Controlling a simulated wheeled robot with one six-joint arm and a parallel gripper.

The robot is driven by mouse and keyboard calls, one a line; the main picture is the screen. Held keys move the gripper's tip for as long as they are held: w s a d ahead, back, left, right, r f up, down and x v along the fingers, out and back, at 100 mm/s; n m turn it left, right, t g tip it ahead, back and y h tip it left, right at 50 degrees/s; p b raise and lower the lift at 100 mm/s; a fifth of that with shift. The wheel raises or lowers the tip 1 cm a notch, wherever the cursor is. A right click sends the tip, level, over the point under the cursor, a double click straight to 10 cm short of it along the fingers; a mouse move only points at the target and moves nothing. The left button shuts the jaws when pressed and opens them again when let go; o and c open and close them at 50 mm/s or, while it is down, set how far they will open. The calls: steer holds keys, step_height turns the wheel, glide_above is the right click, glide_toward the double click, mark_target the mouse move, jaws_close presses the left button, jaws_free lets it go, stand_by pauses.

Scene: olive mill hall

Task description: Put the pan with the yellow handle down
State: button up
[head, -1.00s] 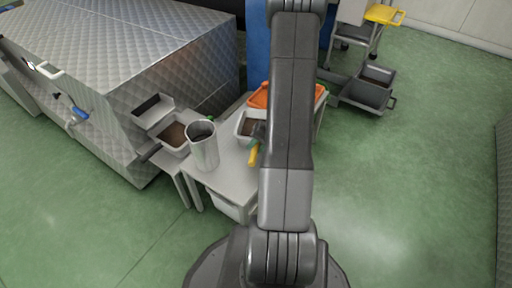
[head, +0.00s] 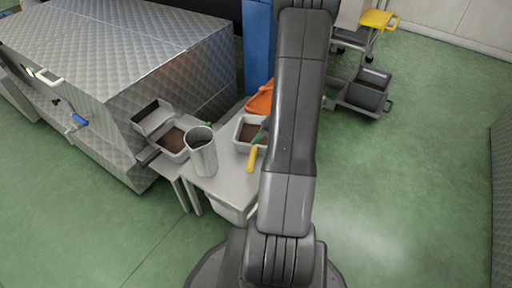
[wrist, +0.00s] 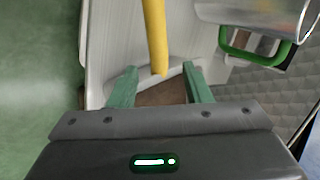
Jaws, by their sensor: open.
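The pan with the yellow handle is a light grey tray (head: 238,133) with dark brown contents. It stands on the small grey table, upright as far as I can see. Its yellow handle (head: 252,158) points toward the near side of the table. My gripper is open at the pan's right side, partly hidden by my arm in the head view. In the wrist view, the green fingertips (wrist: 158,85) are spread apart above the pan. The yellow handle (wrist: 154,30) comes down from the top to between them, and neither finger appears to touch it.
A metal jug (head: 203,155) stands on the table (head: 227,182), left of the pan. An orange item (head: 261,98) is behind the pan. Another brown-filled tray (head: 172,142) sits left, beside the quilted metal machine (head: 120,65).

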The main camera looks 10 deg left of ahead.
mark_target(255, 151)
steer(key=p+v, duration=0.1)
steer(key=v, duration=0.4)
steer(key=shift+d+r, duration=0.2)
steer(key=shift+r, duration=0.15)
steer(key=b+x, duration=0.4)
steer(key=x, duration=0.8)
steer(key=shift+f, duration=0.25)
steer(key=shift+r, duration=0.2)
